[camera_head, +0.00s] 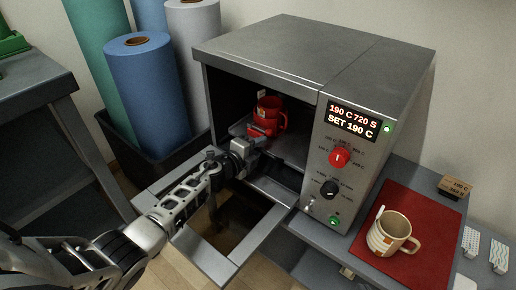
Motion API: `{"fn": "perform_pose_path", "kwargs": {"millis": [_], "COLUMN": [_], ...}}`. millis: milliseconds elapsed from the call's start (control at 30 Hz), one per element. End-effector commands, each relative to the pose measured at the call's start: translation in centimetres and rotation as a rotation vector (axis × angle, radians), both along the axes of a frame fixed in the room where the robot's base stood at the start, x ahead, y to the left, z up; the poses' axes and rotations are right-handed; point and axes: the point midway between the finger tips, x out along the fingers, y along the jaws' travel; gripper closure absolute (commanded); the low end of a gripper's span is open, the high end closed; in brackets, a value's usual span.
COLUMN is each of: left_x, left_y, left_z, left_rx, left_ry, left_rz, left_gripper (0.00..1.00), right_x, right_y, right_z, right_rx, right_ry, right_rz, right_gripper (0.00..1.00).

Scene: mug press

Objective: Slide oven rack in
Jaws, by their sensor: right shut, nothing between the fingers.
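The oven (300,52) is a grey metal box with its door (215,262) folded down and open. Its rack (290,149) shows as a dark flat surface inside the cavity, partly hidden by my arm. A red mug (269,107) stands upright inside, toward the left. My left gripper (258,138) is at the oven mouth, just in front of the red mug and over the rack's front area. Its fingers are small and partly hidden, so I cannot tell whether they touch the rack or are open or shut. My right gripper is not in view.
The oven's panel has a display (353,121), a red knob (339,157) and a black knob (329,189). A beige mug (393,234) stands on a red mat (436,217) at right. Coloured rolls (140,80) stand in a dark bin at left. The open door lies below my arm.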

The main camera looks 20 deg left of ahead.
Motion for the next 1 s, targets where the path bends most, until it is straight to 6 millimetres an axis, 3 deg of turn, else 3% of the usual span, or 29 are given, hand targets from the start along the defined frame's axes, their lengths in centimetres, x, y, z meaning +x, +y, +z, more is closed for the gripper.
{"fn": "perform_pose_path", "kwargs": {"millis": [233, 367, 567, 800, 1000], "left_x": [-0.4, -1.8, -6.1, -11.5, -14.2], "left_y": [0.1, 0.4, 1.6, 3.0, 3.7], "left_z": [-0.1, 0.3, 1.3, 2.3, 2.9], "left_rx": [0.001, 0.001, 0.002, 0.001, 0.0], "left_ry": [0.004, 0.006, 0.007, 0.006, 0.003], "left_rz": [-0.002, -0.002, -0.003, -0.002, -0.002], "left_gripper": [0.74, 0.74, 0.74, 0.74, 0.74], "right_x": [-0.1, -0.3, -0.3, -0.3, -0.7], "right_y": [-0.1, -0.3, -1.0, -1.6, -1.8], "right_z": [-0.1, 0.0, 0.1, 3.0, 3.5], "right_rx": [-0.004, -0.017, -0.047, -0.035, -0.037], "right_ry": [0.008, 0.033, 0.078, 0.01, 0.002], "right_rz": [0.0, 0.003, -0.008, -0.042, -0.05], "right_gripper": [1.0, 1.0, 1.0, 1.0, 1.0]}}
